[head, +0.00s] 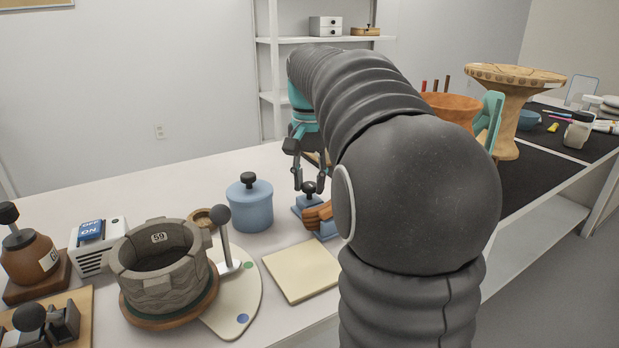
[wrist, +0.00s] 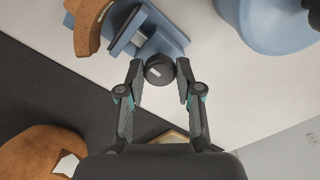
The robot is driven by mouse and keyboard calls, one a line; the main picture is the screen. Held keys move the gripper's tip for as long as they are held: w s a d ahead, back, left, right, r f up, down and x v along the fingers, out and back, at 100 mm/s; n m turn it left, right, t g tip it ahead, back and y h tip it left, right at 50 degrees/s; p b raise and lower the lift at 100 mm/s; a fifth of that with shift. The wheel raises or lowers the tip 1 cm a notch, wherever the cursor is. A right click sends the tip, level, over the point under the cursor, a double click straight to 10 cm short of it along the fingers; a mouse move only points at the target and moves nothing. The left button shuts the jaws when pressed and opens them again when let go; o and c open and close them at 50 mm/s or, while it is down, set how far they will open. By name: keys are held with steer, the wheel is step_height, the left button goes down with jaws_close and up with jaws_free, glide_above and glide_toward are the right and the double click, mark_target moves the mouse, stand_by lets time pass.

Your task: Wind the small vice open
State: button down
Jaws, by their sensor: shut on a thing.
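The small blue vice (head: 328,231) stands on the white table, partly hidden behind my arm in the head view. It also shows at the top of the wrist view (wrist: 170,36), with a grey metal part along its jaw. Its round black knob (wrist: 159,70) has a pale mark on its face. An orange-brown curved sherd (wrist: 88,24) lies at the vice's jaws; I cannot tell how firmly it is held. The knob also shows in the head view (head: 309,188).
A blue lidded jar (head: 250,203) stands left of the vice, close by. A cream square board (head: 301,271) lies in front. A grey pot (head: 162,270) on a turntable and a lever with a ball knob (head: 221,216) stand further left. A terracotta bowl (head: 452,111) is to the right.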

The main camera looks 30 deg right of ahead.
mark_target(310, 184)
steer(key=shift+n, duration=0.3)
steer(key=c, duration=0.8)
jaws_free()
step_height(310, 184, up, 12)
